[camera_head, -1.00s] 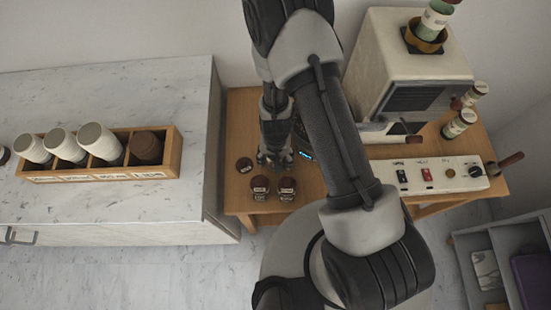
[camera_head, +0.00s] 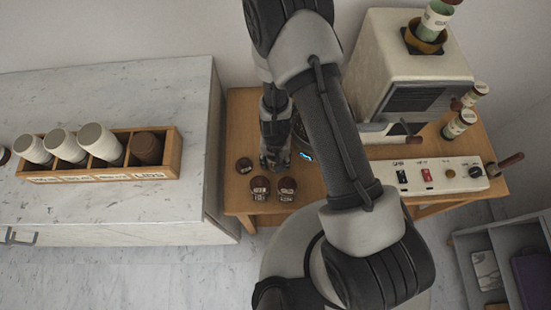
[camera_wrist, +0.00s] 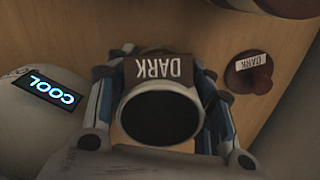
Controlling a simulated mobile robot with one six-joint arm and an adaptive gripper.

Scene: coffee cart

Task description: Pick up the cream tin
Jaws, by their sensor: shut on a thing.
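My gripper (camera_head: 274,162) points down over the wooden stand, at the front left of it. In the wrist view its two fingers are shut on the cream tin (camera_wrist: 160,71), one on each side. The tin's pale round rim and black open mouth face the wrist camera, and a brown label reading DARK shows upside down on it. In the head view the gripper hides the tin, so I cannot tell whether it touches the stand. A brown lid (camera_wrist: 245,75), also labelled DARK, lies to the right in the wrist view and left of my gripper in the head view (camera_head: 244,165).
Two brown-topped jars (camera_head: 260,188) (camera_head: 286,189) stand close in front of my gripper. A round device with a lit COOL display (camera_wrist: 48,91) is close beside it. The coffee machine (camera_head: 412,75) and switch panel (camera_head: 430,178) are on the right. A marble counter (camera_head: 120,205) lies left.

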